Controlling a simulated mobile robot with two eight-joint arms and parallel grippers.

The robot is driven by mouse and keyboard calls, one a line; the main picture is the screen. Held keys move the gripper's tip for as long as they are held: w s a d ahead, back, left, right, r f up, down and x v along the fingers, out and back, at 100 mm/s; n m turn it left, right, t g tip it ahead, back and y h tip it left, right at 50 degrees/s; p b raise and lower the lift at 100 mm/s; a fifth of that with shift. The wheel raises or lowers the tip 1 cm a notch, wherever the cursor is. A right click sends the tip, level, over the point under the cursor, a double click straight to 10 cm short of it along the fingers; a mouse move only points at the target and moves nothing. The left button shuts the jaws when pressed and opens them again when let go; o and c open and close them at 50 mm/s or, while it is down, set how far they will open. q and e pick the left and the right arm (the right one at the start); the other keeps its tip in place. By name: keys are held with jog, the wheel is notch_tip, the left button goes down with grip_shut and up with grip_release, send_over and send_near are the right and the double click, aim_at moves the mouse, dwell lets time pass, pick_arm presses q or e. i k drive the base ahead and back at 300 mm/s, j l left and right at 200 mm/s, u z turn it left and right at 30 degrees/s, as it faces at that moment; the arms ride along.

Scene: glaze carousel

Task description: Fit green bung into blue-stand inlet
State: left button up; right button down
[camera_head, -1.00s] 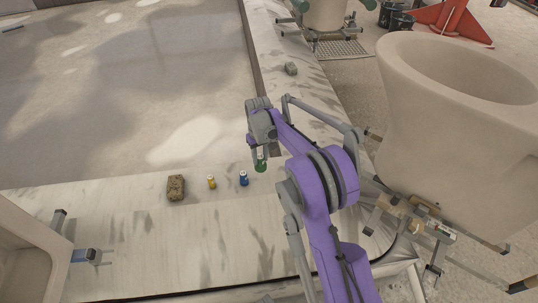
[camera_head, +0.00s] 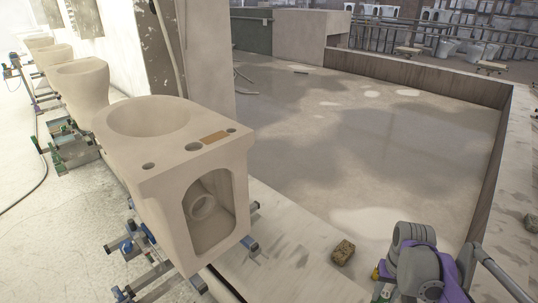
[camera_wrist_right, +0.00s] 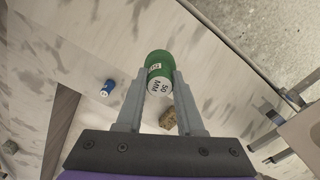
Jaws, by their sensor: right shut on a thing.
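My right gripper (camera_wrist_right: 158,85) is shut on the green bung (camera_wrist_right: 158,67), whose white end reads "50 MM". In the head view my right arm (camera_head: 415,262) is at the lower right, with the green bung (camera_head: 379,291) partly seen at its wrist. A pale toilet-shaped casting (camera_head: 150,170) stands at the left on a stand with blue-ended clamps (camera_head: 127,246). I cannot tell which of these is the inlet. My left gripper is out of view.
A brown sponge-like block (camera_head: 343,252) lies on the pale ledge, with a yellow bung (camera_head: 376,272) beside my arm. A blue bung (camera_wrist_right: 107,88) lies in the wrist view. More castings (camera_head: 78,85) on stands line the left. A wide low-walled basin (camera_head: 350,150) lies behind.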

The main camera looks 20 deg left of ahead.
aim_at(183, 163)
jog(key=k+u, duration=0.15)
jog(key=u, duration=0.2)
jog(key=k+j+u, duration=0.15)
jog(key=u, duration=0.25)
